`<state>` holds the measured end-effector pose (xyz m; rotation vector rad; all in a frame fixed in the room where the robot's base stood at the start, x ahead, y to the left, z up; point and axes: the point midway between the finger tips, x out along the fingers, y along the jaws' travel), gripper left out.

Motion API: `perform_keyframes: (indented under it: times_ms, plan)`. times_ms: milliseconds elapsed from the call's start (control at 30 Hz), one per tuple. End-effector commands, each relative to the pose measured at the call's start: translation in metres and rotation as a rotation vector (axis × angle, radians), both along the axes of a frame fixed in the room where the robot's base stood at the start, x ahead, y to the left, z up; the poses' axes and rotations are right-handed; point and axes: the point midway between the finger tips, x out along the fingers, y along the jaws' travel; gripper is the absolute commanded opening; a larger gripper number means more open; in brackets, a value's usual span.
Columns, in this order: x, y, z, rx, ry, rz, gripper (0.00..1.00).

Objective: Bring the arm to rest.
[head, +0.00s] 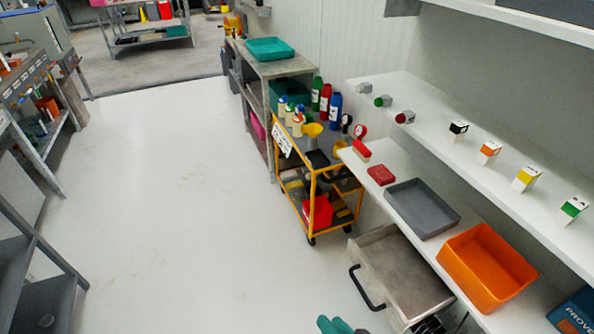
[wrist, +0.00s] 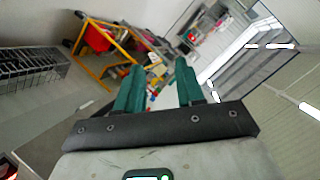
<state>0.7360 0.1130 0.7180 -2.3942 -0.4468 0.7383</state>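My gripper (wrist: 158,82) shows in the wrist view with two green fingers standing apart. Nothing is between them except the distant background. It is open and empty. In the head view only the green fingertips (head: 335,325) show at the bottom edge, in front of the open drawer. The rest of my arm is hidden in the head view. The gripper appears to touch nothing.
An open metal drawer (head: 398,270) with a black handle juts out below the shelf, near my gripper. An orange bin (head: 487,268) and a grey tray (head: 421,208) sit above it. A yellow cart (head: 310,190) stands behind. The white floor (head: 180,220) at left is clear.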

Motion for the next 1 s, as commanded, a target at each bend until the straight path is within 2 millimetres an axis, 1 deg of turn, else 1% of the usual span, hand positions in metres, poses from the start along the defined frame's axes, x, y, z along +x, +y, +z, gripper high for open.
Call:
perform_keyframes:
  times_ms: [33, 167, 267, 333, 400, 500, 600, 700, 800, 1000]
  plan:
    - [-0.008, -0.012, 0.001, -0.066, 0.042, 0.023, 0.38]
    - [-0.037, -0.045, -0.004, -0.242, 0.181, 0.087, 0.38]
    - [-0.065, -0.077, -0.004, -0.370, 0.304, 0.117, 0.38]
    - [-0.088, -0.101, -0.002, -0.454, 0.400, 0.129, 0.38]
    - [-0.113, -0.125, 0.003, -0.527, 0.500, 0.134, 0.38]
    - [-0.148, -0.154, 0.012, -0.607, 0.637, 0.135, 0.38]
    - [-0.176, -0.174, 0.022, -0.658, 0.745, 0.129, 0.38]
    - [-0.196, -0.186, 0.029, -0.686, 0.819, 0.125, 0.38]
    - [-0.205, -0.191, 0.033, -0.697, 0.855, 0.122, 0.38]
    - [-0.207, -0.192, 0.033, -0.699, 0.861, 0.123, 0.38]
